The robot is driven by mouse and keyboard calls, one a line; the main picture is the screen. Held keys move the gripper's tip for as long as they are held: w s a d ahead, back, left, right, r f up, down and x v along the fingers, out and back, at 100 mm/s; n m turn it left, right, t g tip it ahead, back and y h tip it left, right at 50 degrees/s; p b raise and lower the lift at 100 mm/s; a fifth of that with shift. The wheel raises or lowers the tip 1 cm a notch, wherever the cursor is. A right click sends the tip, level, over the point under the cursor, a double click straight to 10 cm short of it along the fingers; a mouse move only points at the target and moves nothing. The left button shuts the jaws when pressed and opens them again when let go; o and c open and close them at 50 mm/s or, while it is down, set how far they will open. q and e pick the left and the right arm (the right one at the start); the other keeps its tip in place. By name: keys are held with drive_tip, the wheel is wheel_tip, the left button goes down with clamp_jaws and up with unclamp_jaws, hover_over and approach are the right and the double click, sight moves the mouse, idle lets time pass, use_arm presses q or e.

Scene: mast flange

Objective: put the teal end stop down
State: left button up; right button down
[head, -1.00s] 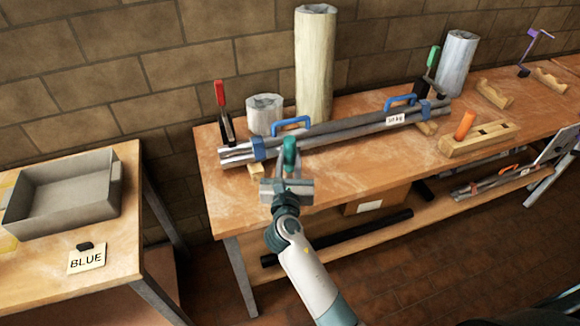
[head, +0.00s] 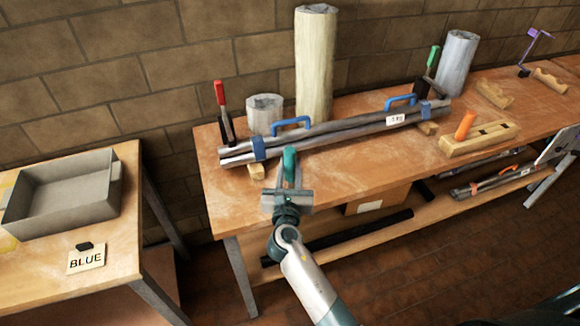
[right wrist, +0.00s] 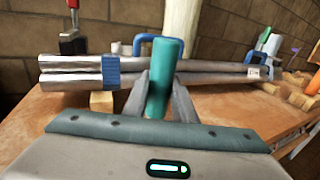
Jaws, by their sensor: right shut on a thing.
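The teal end stop (head: 290,162) is a short teal cylinder held upright in my right gripper (head: 289,182). In the right wrist view the teal end stop (right wrist: 164,78) stands between the two grey fingers, which are shut on it. The gripper is over the front part of the workbench, in front of the bundle of grey bars (head: 335,131) with blue straps and blue handles. I cannot tell whether the end stop's lower end touches the bench. My left gripper is not in view.
Wooden blocks (head: 256,171) support the bundle. A red-handled clamp (head: 221,110) and a green-handled clamp (head: 432,70) stand at its ends. A wooden holder (head: 480,138) with an orange peg is on the right. The bench front (head: 350,182) is clear. A grey tray (head: 65,195) sits on the left table.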

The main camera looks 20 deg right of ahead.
drive_tip(key=shift+f, duration=0.1)
drive_tip(key=c, duration=1.5)
unclamp_jaws()
drive_tip(key=shift+o, duration=0.2)
drive_tip(key=shift+s+a, duration=0.2)
drive_tip(key=shift+s, duration=0.3)
drive_tip(key=b+v, duration=0.2)
drive_tip(key=v, duration=0.9)
drive_tip(key=shift+b, duration=0.3)
